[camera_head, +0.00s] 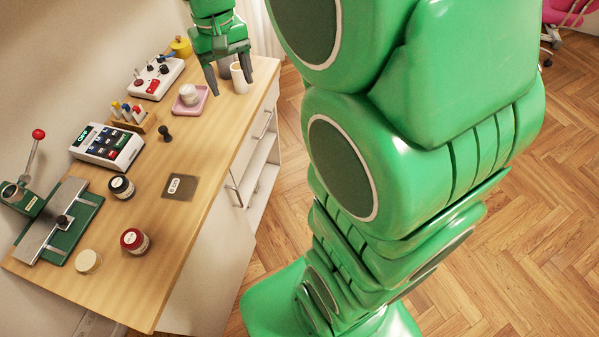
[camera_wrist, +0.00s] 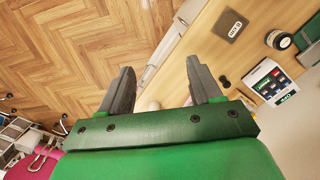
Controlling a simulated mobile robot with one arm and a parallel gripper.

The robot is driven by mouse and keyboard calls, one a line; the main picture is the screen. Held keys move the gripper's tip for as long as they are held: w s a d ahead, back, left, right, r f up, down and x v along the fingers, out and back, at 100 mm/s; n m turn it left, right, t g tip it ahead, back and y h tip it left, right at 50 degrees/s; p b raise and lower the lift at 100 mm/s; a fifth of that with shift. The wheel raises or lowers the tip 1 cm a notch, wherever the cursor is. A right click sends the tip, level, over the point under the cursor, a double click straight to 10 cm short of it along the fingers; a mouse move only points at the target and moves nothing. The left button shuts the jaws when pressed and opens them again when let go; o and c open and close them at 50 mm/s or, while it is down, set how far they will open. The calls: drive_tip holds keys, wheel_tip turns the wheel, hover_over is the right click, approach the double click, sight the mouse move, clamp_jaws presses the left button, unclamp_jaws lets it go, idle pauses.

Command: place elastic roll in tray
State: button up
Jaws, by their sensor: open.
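A pink tray (camera_head: 203,97) lies on the wooden table, left of my gripper. A white rounded, roll-like thing (camera_head: 189,95) rests on it. A cream upright cylinder (camera_head: 239,80) stands near the table's right edge, by my fingers. I cannot tell for certain which of these two is the elastic roll. My gripper (camera_head: 228,75) is open above the table's far right end, with the cream cylinder showing close to its right finger. In the wrist view, the fingers (camera_wrist: 158,88) are spread, with no thing clearly held between them.
A grey cup-like thing (camera_head: 224,67) stands behind the cream cylinder. A wooden rack (camera_head: 128,119), a black stamp (camera_head: 165,134) and a keypad device (camera_head: 107,147) stand left of and nearer than the tray. A dark card (camera_head: 180,187) lies nearer. The table's right edge is close to my gripper.

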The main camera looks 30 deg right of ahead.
drive_tip(key=s+d+f, duration=0.1)
drive_tip(key=s+f, duration=0.1)
drive_tip(key=s, duration=2.3)
drive_tip(key=shift+s+d+g, duration=0.25)
drive_tip(key=shift+s+g, duration=0.05)
drive_tip(key=shift+g, duration=0.1)
